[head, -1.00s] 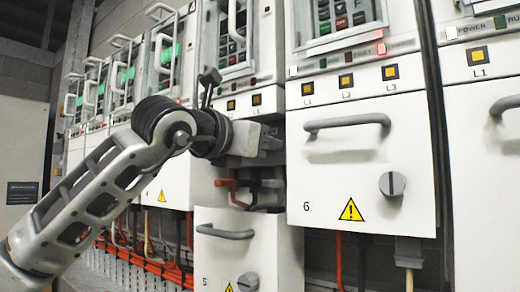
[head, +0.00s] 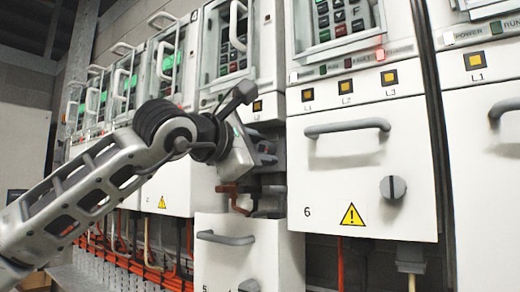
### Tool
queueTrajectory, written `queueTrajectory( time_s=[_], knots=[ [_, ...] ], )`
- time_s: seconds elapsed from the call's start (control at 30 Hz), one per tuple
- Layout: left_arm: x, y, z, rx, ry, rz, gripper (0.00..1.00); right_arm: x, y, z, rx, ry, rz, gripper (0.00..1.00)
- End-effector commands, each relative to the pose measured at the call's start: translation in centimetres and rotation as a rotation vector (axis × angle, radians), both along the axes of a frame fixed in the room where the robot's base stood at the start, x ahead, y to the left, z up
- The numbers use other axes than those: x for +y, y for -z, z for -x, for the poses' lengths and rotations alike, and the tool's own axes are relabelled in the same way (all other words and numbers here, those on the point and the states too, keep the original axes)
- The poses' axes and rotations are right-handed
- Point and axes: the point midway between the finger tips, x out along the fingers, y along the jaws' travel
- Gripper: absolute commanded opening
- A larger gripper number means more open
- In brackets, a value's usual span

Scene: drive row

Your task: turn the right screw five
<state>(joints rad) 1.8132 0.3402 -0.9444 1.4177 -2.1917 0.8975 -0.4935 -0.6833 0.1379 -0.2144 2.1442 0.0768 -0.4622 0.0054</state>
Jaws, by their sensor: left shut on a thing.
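My left gripper (head: 262,152) is shut at the top of the opening of cabinet five, below its yellow L-button. Its wrist is rolled, and it grips a small part, which fits the right screw five; the fingers and wrist hide the screw itself. The front panel of five (head: 235,262) hangs lowered, with its grey handle and a round slotted knob (head: 248,286) cut by the lower edge. Copper-brown bars (head: 232,190) show in the open bay. My right gripper is not in view.
Closed cabinet six (head: 330,185) stands close to the right of the gripper, with a handle (head: 347,128) and slotted knob (head: 393,187). More cabinets recede to the left. Orange cables (head: 150,270) run below them.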

Motion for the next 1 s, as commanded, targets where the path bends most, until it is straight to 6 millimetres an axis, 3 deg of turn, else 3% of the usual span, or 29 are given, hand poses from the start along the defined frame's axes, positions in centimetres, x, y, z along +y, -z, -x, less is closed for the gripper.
queueTrajectory(
  time_s=[0.3, 0.87, 0.9, 0.97, 1.0],
  knots=[
    [-0.01, -0.14, 0.08, -0.082, 0.002, -0.107, 0.1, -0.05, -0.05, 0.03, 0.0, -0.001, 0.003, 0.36],
    [-0.06, -0.12, 0.11, -0.1, 0.003, -0.133, 0.1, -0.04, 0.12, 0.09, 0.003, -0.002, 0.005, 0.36],
    [-0.06, -0.12, 0.11, -0.1, 0.003, -0.133, 0.36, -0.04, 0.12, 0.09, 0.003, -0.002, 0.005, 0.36],
    [-0.06, -0.11, 0.11, -0.1, 0.003, -0.133, 0.49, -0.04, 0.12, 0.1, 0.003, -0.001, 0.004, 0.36],
    [-0.06, -0.1, 0.09, -0.099, 0.002, -0.133, 0.49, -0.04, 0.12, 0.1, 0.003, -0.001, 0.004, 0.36]
  ],
)
